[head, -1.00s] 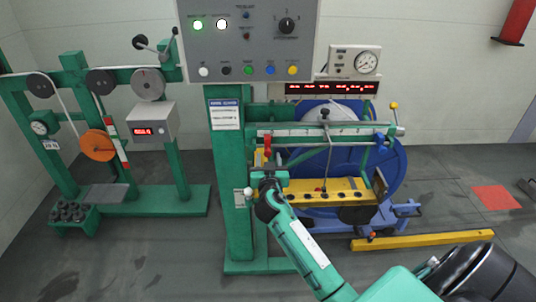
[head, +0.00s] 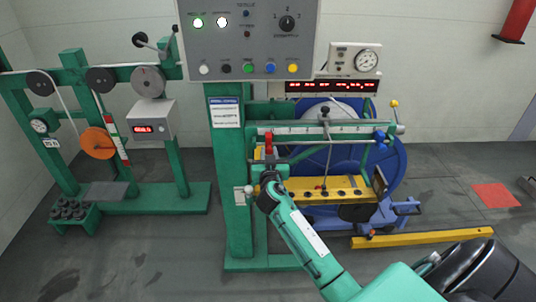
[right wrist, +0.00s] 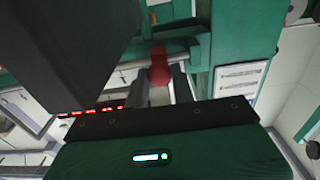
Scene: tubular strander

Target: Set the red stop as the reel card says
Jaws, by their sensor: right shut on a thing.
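The red stop (head: 268,144) sits near the left end of a pale scale bar (head: 315,130) on the green strander frame. My right gripper (head: 269,165) comes up from below and is shut on the red stop. In the right wrist view the red stop's rounded end (right wrist: 160,70) shows at the fingers, partly hidden by them. My left gripper is not in view.
A grey control panel (head: 250,45) hangs above the post. A blue reel (head: 390,165) stands behind the bar, and a yellow perforated plate (head: 310,185) is below it. A yellow floor rail (head: 425,238) lies at right. Open floor shows at front left.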

